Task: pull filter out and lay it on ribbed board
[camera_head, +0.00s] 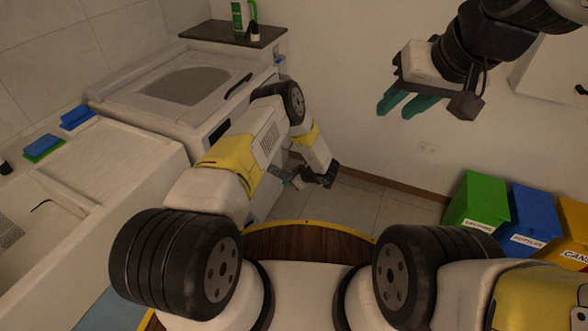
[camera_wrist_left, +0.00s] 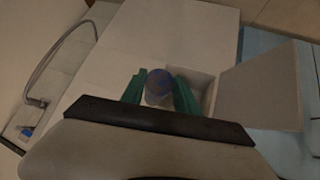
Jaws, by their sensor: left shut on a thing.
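The filter (camera_wrist_left: 159,82), a round bluish-purple piece, sits between the two green fingers of my left gripper (camera_wrist_left: 159,94), which is shut on it. It is beside a small open compartment (camera_wrist_left: 204,88) in a white front, whose flap (camera_wrist_left: 262,88) stands open to the right. I cannot tell whether the filter is still inside the opening. In the head view my left arm reaches down by the white machine (camera_head: 160,75); its fingers and the filter are not clear there. The pale board (camera_head: 125,160) by the sink looks faintly ribbed. My right gripper (camera_head: 405,104) is open and empty, high by the wall.
A sink (camera_head: 35,225) lies at left, with blue-green sponges (camera_head: 43,148) and (camera_head: 78,117) on its back edge. A green-and-white bottle (camera_head: 240,14) stands on a dark shelf. Green (camera_head: 478,205), blue and yellow bins stand at right. A grey hose (camera_wrist_left: 58,50) shows in the wrist view.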

